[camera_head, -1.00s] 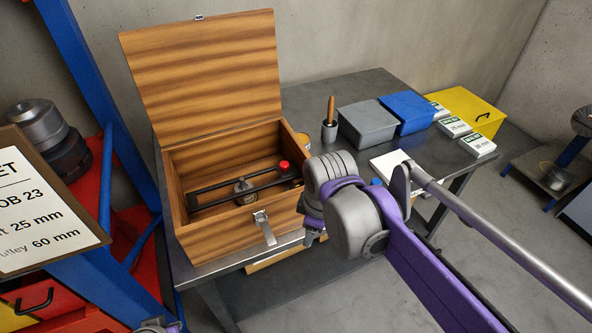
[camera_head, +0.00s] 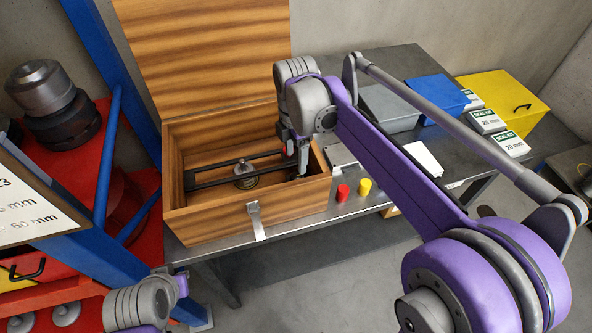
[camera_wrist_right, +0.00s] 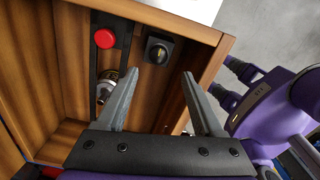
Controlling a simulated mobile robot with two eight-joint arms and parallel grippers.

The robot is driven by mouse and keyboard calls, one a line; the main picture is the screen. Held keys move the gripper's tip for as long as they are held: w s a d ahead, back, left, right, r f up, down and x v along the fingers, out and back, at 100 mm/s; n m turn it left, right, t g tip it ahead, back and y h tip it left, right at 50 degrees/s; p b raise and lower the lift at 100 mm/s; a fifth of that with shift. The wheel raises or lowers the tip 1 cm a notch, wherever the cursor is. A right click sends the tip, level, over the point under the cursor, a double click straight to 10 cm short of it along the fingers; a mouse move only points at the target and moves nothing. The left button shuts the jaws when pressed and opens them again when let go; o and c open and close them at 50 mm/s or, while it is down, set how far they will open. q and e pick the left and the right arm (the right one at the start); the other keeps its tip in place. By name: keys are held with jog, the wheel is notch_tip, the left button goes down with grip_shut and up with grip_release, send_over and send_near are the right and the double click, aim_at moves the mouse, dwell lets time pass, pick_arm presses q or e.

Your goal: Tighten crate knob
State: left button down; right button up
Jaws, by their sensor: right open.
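The open wooden crate (camera_head: 215,224) stands on the table, lid raised. Inside it, a black bar frame (camera_head: 215,181) carries a round metal part (camera_head: 244,176). A red knob (camera_head: 288,147) at the frame's right end is partly hidden by my right gripper (camera_head: 302,172). In the right wrist view, the red knob (camera_wrist_right: 104,38) sits on a black bar, ahead and left of my open, empty right gripper (camera_wrist_right: 160,75). A black square fitting (camera_wrist_right: 158,50) lies ahead between the fingertips, apart from them. My left gripper is not visible; only part of my left arm shows.
A red cap (camera_head: 343,192) and a yellow cap (camera_head: 364,187) stand at the table's front edge. Grey (camera_head: 391,108), blue (camera_head: 433,98) and yellow (camera_head: 503,97) boxes stand to the right, with white seal-kit boxes (camera_head: 487,121). A red rack (camera_head: 85,150) stands left.

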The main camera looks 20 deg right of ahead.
aim_at(296, 176)
jog(key=f, duration=0.7)
jog(key=shift+w+d+f, duration=0.1)
jog(key=shift+w+f, duration=0.1)
jog(key=shift+f, duration=0.1)
grip_shut()
